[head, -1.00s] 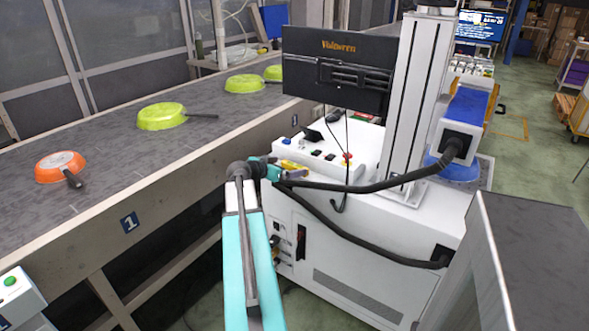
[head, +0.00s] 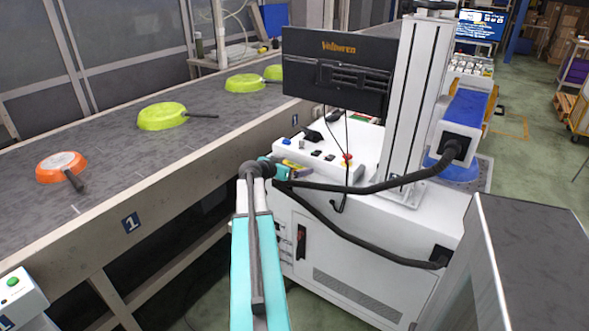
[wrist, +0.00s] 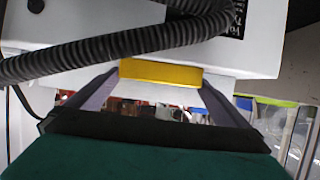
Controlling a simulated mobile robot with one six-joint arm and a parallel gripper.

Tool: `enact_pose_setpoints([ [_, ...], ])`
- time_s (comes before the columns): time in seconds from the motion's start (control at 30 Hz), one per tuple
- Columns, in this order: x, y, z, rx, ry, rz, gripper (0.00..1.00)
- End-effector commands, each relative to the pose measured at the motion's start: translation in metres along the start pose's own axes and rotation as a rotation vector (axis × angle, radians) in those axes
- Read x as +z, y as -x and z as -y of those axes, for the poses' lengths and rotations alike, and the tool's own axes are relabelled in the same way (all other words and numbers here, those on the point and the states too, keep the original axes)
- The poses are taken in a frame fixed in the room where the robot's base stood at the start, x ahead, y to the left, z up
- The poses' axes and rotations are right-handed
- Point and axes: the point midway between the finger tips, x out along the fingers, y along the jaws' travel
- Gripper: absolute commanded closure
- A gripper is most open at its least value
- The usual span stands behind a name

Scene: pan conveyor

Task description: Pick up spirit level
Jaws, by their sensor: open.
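The spirit level is a yellow bar (wrist: 160,73) at the edge of a white surface in the wrist view. It shows between the tips of my gripper (wrist: 162,84), whose two dark fingers stand apart on either side of it. I cannot tell whether they touch it. In the head view a small yellow piece of the level (head: 291,163) shows on the white machine top, beside my gripper (head: 293,170). My arm hides part of it.
The white machine (head: 350,270) carries buttons, a monitor (head: 337,70) and a column (head: 418,110). Black cables (head: 370,185) hang close to my gripper; a ribbed hose (wrist: 120,48) crosses the wrist view. A conveyor (head: 100,205) with several pans runs at left.

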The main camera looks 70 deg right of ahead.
Motion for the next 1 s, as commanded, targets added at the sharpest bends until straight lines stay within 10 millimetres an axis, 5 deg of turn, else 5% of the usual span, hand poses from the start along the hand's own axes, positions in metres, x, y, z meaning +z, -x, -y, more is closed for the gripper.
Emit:
enact_pose_setpoints([
  [0.57,0.0,-0.001,0.0,0.0,0.0,0.0,0.0],
  [0.77,0.0,-0.0009,0.0001,0.0,0.0,0.0,0.3],
  [1.0,-0.0004,-0.0007,0.0003,0.0,0.0,-0.001,0.3],
])
